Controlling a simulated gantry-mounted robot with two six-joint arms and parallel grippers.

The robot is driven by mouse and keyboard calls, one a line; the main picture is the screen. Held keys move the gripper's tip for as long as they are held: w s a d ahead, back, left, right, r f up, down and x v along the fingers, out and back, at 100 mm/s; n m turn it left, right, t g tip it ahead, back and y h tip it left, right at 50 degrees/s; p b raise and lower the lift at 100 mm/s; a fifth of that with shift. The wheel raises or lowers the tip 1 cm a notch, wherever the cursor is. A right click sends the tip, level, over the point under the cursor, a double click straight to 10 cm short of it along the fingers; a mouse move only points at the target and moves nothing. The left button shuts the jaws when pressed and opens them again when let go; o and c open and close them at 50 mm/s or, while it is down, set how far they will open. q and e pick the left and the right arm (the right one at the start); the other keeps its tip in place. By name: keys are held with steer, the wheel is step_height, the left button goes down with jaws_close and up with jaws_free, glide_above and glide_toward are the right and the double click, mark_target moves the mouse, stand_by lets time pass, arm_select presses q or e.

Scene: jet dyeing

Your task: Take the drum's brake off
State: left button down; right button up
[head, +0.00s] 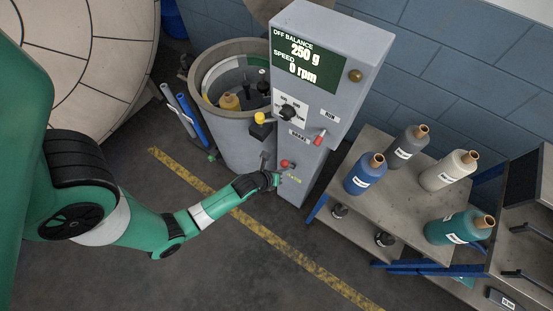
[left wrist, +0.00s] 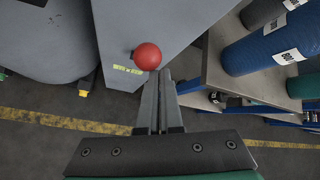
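The column's display reads OFF BALANCE 250 g and SPEED 0 rpm. In the left wrist view the red knob (left wrist: 147,56) is just beyond and slightly left of my left gripper's fingertips (left wrist: 160,78). The fingers look closed together with nothing between them. In the head view my left gripper (head: 277,180) is beside the column at the knob. My right gripper is not in view.
A black selector (head: 287,112), a yellow knob (head: 259,118) and a red-tipped RUN switch (head: 319,137) are on or near the column. A shelf (head: 395,200) with several bottles stands close on the right. The floor (head: 210,270) in front is clear.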

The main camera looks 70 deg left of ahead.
arm_select(q)
steer(key=w+p+v, duration=0.1)
steer(key=p+v, duration=0.3)
steer(key=v, duration=0.5)
steer(key=shift+d+r, duration=0.4)
steer(key=shift+d, duration=0.05)
